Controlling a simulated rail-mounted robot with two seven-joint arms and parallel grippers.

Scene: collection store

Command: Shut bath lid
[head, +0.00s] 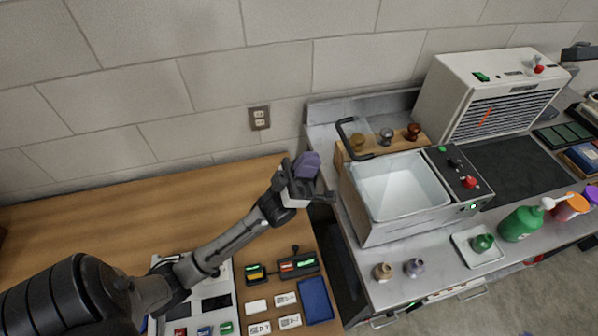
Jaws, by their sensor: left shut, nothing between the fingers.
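The bath (380,232) is a metal box with a white basin (402,188), which is open and uncovered. A black looped handle (352,140) stands up at its back left corner, apparently on the raised lid; the lid itself is hard to make out. My left gripper (308,180) is left of the bath, near the seam between wooden bench and metal counter. It is shut and empty, apart from the handle. A purple shape (308,163) shows right by its fingers; I cannot tell what it is. My right gripper is not in view.
Small brass and dark knobbed pieces (386,135) stand behind the bath. A control panel (462,178) with a red knob is on its right. Two small pots (382,271) stand in front. A white vented unit (490,90) and a green bottle (520,223) are further right.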

